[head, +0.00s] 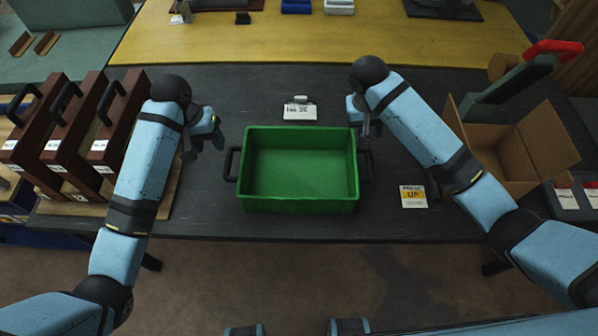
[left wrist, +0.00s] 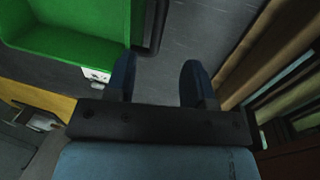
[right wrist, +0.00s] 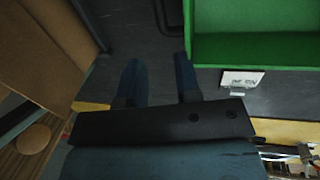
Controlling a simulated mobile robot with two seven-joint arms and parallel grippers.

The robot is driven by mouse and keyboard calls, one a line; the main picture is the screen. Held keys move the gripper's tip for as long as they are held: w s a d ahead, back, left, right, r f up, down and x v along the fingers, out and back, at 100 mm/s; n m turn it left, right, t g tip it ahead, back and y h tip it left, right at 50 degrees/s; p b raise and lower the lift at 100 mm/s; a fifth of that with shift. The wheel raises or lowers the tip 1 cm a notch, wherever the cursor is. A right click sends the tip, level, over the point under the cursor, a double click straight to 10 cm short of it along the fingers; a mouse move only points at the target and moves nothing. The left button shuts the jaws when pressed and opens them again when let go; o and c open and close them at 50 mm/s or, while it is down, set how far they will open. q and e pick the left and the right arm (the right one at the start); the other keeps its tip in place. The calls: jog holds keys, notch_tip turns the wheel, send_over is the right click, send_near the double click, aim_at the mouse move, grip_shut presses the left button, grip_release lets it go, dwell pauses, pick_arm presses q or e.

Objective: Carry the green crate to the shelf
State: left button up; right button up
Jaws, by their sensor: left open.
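The green crate (head: 300,207) stands upright and empty on the dark table, with a black handle on each side. My left gripper (head: 203,148) is open and empty, left of the crate and apart from its left handle (head: 231,164). In the left wrist view, the fingers (left wrist: 157,80) are spread, with the crate (left wrist: 75,35) and handle beyond them. My right gripper (head: 365,128) is near the crate's far right corner. In the right wrist view, its fingers (right wrist: 158,80) are apart with nothing seen between them, and the right handle (right wrist: 168,20) lies beyond. The shelf cannot be identified.
Brown cases with black handles (head: 65,125) stand at the left. An open cardboard box (head: 500,150) is at the right. A small card (head: 299,112) lies behind the crate and a yellow label (head: 413,196) lies right of it. A yellow surface (head: 320,40) lies behind the table.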

aim_at(226, 167)
pick_arm(q)
jog(key=d+f, duration=0.1)
jog(key=f, duration=0.8)
jog(key=d+f, duration=0.1)
jog(key=f, duration=0.3)
jog(key=shift+s+d+f, duration=0.15)
jog(key=shift+d+f, duration=0.15)
jog(key=shift+d, duration=0.05)
pick_arm(e)
jog(key=d+f, duration=0.1)
jog(key=f, duration=0.8)
jog(key=d+f, duration=0.1)
jog(key=f, duration=0.3)
jog(key=shift+s+d+f, duration=0.1)
jog(key=shift+d+f, duration=0.2)
jog(key=shift+d, duration=0.05)
pick_arm(q)
jog(key=c, duration=0.7)
pick_arm(e)
grip_shut()
pick_arm(q)
grip_shut()
pick_arm(e)
jog(key=shift+r, duration=0.1)
